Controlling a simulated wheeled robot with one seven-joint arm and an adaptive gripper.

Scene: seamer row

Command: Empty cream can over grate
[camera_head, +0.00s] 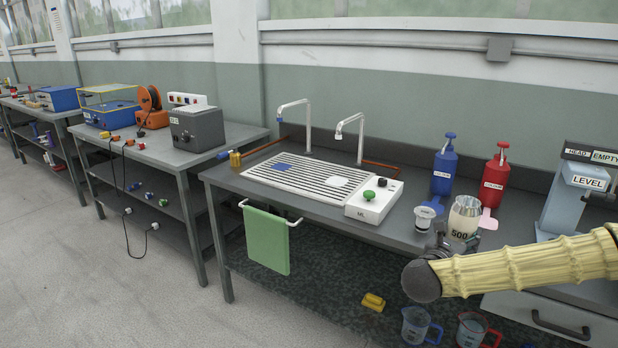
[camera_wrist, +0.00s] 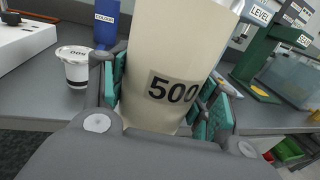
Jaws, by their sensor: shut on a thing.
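The cream can (camera_head: 465,216), labelled 500, is at the right part of the bench in the head view, open at the top and close to upright. In the wrist view the can (camera_wrist: 175,60) fills the middle. My gripper (camera_wrist: 165,105) is shut on it, with one green-padded finger on each side. In the head view my gripper (camera_head: 452,242) is partly hidden by my arm. I cannot tell whether the can touches the bench. The slatted grate (camera_head: 300,177) lies to the left of the can, apart from it, with a blue patch and a white piece on it.
A small white cup (camera_head: 427,214) stands just left of the can. A blue pump bottle (camera_head: 444,170) and a red one (camera_head: 494,180) stand behind. Two white taps (camera_head: 350,128) rise behind the grate. A white control box (camera_head: 374,200) is at its right end.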

